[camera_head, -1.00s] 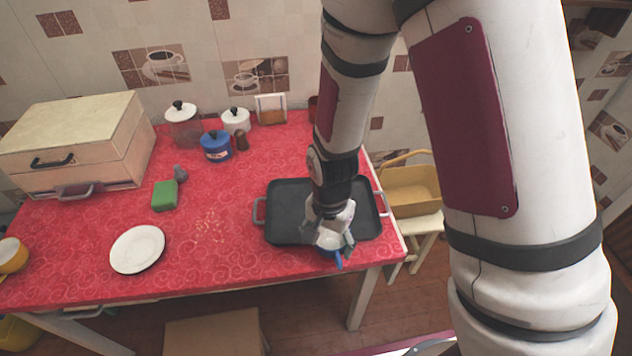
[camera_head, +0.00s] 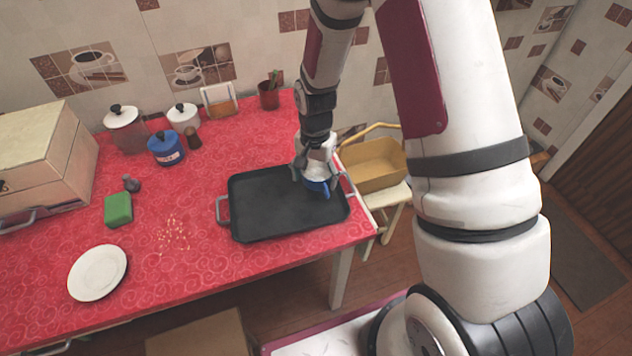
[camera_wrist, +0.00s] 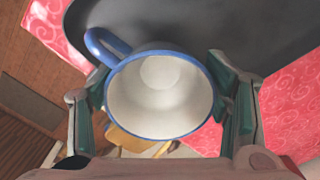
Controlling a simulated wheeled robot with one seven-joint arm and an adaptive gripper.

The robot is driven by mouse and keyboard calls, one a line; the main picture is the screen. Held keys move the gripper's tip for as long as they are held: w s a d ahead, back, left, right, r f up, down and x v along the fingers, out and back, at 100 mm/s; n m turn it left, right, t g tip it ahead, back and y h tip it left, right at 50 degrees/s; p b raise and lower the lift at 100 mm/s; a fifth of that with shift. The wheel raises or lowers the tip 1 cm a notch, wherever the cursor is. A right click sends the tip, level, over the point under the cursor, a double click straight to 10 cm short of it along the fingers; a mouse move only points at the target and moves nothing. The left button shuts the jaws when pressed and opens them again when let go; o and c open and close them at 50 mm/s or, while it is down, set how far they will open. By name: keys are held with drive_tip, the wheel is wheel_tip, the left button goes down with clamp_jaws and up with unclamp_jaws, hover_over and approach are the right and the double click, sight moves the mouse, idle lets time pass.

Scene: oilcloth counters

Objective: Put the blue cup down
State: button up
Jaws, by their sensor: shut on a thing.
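The blue cup (camera_head: 318,186) is between the fingers of my gripper (camera_head: 314,168). It is held over the right part of the black tray (camera_head: 262,222) in the head view. In the wrist view the cup (camera_wrist: 160,92) shows its white inside, which looks empty, its blue rim, and its handle at the upper left. My gripper (camera_wrist: 165,105) has one finger on each side of the cup. Whether the cup's base touches the tray is hidden.
The red table (camera_head: 215,270) also bears a white plate (camera_head: 97,273), a green sponge (camera_head: 118,209), a blue canister (camera_head: 166,149) and crumbs (camera_head: 174,235). A yellow basket (camera_head: 372,166) stands beyond the table's right edge. The left of the tray is clear.

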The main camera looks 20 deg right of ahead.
drive_tip(key=shift+w+d, duration=0.2)
drive_tip(key=shift+f, duration=1.8)
drive_tip(key=shift+f, duration=0.1)
drive_tip(key=o, duration=1.3)
